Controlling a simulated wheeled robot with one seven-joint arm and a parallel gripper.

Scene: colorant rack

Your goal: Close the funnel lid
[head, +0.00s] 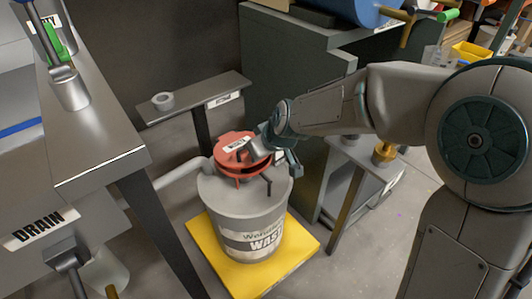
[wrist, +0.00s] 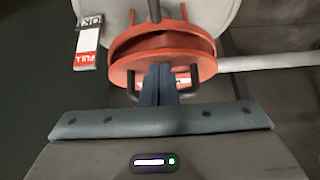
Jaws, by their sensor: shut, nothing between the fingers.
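The red funnel (head: 240,166) sits on top of a grey waste drum (head: 246,215). Its red lid (head: 232,143), with a white label, lies above the funnel rim. In the wrist view the lid (wrist: 170,68) and funnel (wrist: 168,18) show as two orange-red rounds with a dark gap between them, so the lid looks tilted and not flush. My gripper (wrist: 159,72) is shut and empty, its fingertips at the lid's edge, between the two sides of a dark handle (wrist: 190,80). Whether the fingers touch the lid, I cannot tell.
The drum stands on a yellow platform (head: 300,252). A pipe (head: 178,178) runs to it from the left. A narrow shelf (head: 190,98) with a grey ring is behind, and a dark cabinet (head: 285,60) stands behind right. A metal bench (head: 95,120) is at left.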

